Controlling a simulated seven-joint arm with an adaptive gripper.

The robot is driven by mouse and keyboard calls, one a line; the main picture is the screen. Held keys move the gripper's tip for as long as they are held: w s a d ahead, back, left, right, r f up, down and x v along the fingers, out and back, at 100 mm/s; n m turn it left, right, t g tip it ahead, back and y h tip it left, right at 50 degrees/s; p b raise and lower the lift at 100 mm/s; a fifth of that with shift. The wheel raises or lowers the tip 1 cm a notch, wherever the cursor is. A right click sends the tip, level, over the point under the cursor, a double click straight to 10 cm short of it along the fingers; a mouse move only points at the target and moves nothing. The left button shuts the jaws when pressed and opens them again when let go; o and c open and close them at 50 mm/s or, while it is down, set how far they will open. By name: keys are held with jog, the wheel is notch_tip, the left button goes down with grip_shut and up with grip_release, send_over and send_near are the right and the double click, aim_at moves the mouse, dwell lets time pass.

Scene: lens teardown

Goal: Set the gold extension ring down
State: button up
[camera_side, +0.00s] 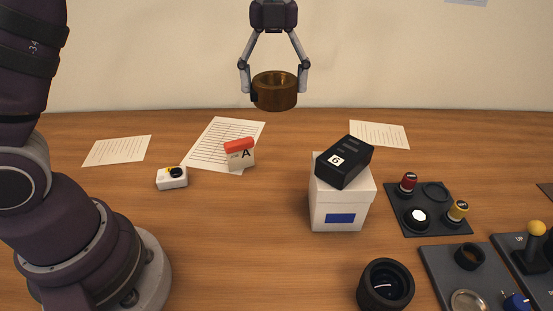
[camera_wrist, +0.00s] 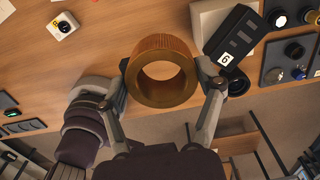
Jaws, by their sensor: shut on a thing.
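The gold extension ring (camera_side: 274,92) is a brown-gold, ribbed, hollow cylinder. My gripper (camera_side: 274,84) is shut on it, one finger on each side, and holds it upright in the air above the back of the table. In the wrist view the ring (camera_wrist: 162,72) fills the middle, between the two fingertips of my gripper (camera_wrist: 163,76). I see through its open bore to the wood below.
A white box (camera_side: 340,208) with a black block marked 6 (camera_side: 343,162) tilted on it stands right of centre. A red-topped block marked A (camera_side: 240,154), a small white device (camera_side: 172,178), papers and a black lens barrel (camera_side: 385,286) lie around. Bare wood (camera_side: 250,230) shows at centre-front.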

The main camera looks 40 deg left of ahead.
jog(key=s+d, duration=0.5)
jog(key=d, duration=0.3)
send_over(280, 275)
notch_tip(280, 275, down, 21)
jog(key=o, duration=1.2)
jog(key=shift+f, duration=0.1)
